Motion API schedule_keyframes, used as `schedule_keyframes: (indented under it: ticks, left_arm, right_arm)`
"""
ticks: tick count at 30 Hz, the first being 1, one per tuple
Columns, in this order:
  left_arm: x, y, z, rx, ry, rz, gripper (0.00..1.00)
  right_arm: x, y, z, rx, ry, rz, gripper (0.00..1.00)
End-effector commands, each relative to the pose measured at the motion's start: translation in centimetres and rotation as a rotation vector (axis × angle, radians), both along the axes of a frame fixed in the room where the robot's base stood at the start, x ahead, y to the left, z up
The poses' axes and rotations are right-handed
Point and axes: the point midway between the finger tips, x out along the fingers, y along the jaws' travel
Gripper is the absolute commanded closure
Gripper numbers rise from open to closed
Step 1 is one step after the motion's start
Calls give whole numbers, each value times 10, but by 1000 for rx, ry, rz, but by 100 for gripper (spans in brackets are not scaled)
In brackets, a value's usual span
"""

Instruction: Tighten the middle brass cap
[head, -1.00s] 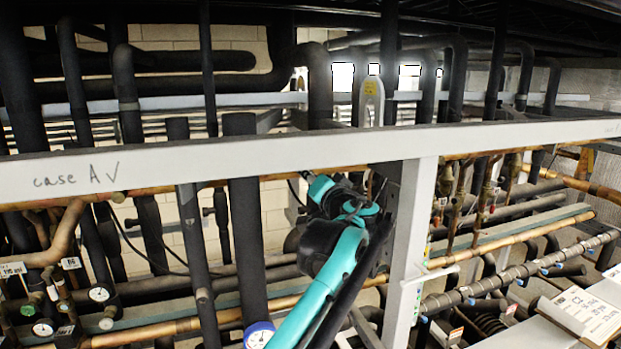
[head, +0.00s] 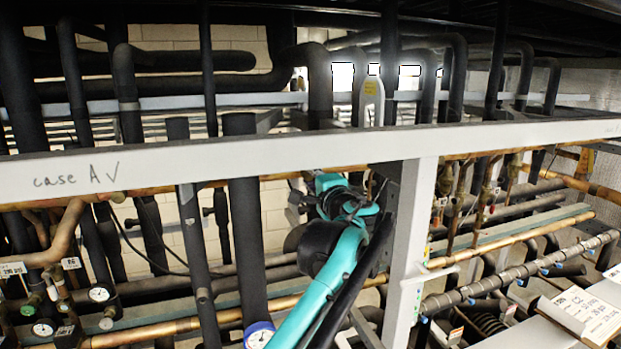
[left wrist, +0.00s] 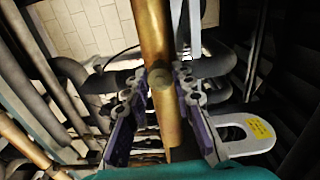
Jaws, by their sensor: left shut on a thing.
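A round brass cap (left wrist: 160,78) sits on a copper pipe (left wrist: 152,30) in the middle of the left wrist view. My left gripper (left wrist: 160,82) has one purple-and-grey finger on each side of the cap, shut on it. In the head view, my teal left arm rises from the bottom to the left gripper (head: 345,196), below the white beam and beside the white post. The fingertips and the cap cannot be made out there. My right gripper is not in view.
The white beam (head: 250,155) marked "case AV" crosses above my left wrist. The white post (head: 412,240) stands close on its right. Dark insulated pipes (head: 247,240) crowd the left. A grey slotted bracket (left wrist: 238,135) with a yellow label is close to the right finger.

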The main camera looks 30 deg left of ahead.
Motion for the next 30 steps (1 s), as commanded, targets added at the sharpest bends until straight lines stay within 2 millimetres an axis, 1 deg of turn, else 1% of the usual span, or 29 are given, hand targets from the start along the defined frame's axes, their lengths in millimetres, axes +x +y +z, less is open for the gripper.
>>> schedule_keyframes:
  ticks: [8,21,22,23,24,30]
  left_arm:
    - [0,0,0,42,49,0,100]
    - [0,0,0,46,54,0,100]
    - [0,0,0,46,54,0,68]
    - [0,0,0,46,54,0,60]
    - [0,0,0,46,54,0,55]
    - [0,0,0,45,53,0,55]
  right_arm:
    - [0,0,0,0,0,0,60]
    - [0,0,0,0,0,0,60]
    - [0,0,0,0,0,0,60]
    - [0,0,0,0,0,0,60]
    - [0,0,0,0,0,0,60]
    - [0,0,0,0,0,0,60]
